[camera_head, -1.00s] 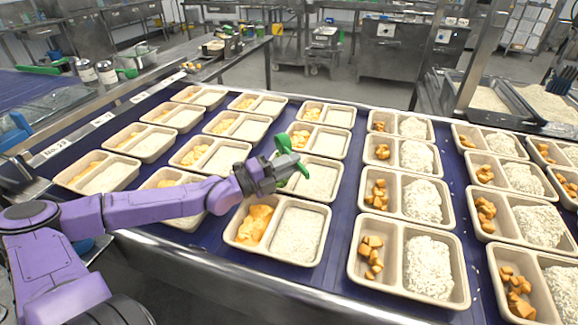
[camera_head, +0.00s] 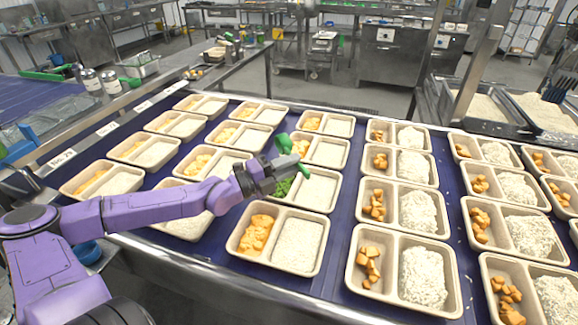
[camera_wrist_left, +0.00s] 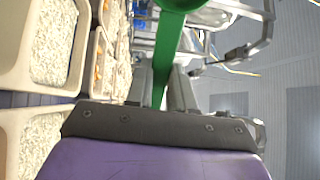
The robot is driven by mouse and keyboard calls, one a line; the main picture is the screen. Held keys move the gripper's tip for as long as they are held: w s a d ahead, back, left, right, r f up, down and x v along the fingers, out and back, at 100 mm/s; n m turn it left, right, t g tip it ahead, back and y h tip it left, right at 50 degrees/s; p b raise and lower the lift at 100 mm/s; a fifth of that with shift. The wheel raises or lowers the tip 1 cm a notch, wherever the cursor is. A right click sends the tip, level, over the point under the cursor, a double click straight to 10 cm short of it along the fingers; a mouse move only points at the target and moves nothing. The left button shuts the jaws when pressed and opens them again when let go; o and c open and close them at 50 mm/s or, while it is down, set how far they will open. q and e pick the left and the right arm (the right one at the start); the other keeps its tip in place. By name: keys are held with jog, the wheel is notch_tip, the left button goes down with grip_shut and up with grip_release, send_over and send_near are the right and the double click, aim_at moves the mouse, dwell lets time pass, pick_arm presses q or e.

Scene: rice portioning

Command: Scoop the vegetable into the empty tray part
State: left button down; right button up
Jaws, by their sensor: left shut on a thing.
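My left gripper (camera_head: 282,167) is shut on a green scoop (camera_head: 284,143), whose handle also shows in the wrist view (camera_wrist_left: 166,50). The gripper is over the left part of a beige two-part tray (camera_head: 338,190). Bright green vegetable (camera_head: 283,188) shows just below the gripper, at that left part. The gripper hides much of this area, so I cannot tell whether all of it lies in the tray. The tray's right part holds pale rice (camera_head: 316,192). The scoop's bowl is not clearly visible. My right gripper is not in view.
Several similar trays stand close around on the dark blue belt, with orange food and rice. One tray (camera_head: 238,228) is just in front. The belt's metal edge (camera_head: 200,268) runs along the front. Bins of rice (camera_head: 545,112) stand at the back right.

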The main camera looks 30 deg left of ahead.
pick_arm(q)
notch_tip(320, 180, up, 4)
jog(key=g+y+p, duration=0.2)
jog(key=g+p, duration=0.2)
jog(key=g+y+p, duration=0.3)
jog(key=g+p, duration=0.2)
jog(key=g+y+p, duration=0.3)
jog(key=g+p, duration=0.1)
jog(key=g, duration=0.1)
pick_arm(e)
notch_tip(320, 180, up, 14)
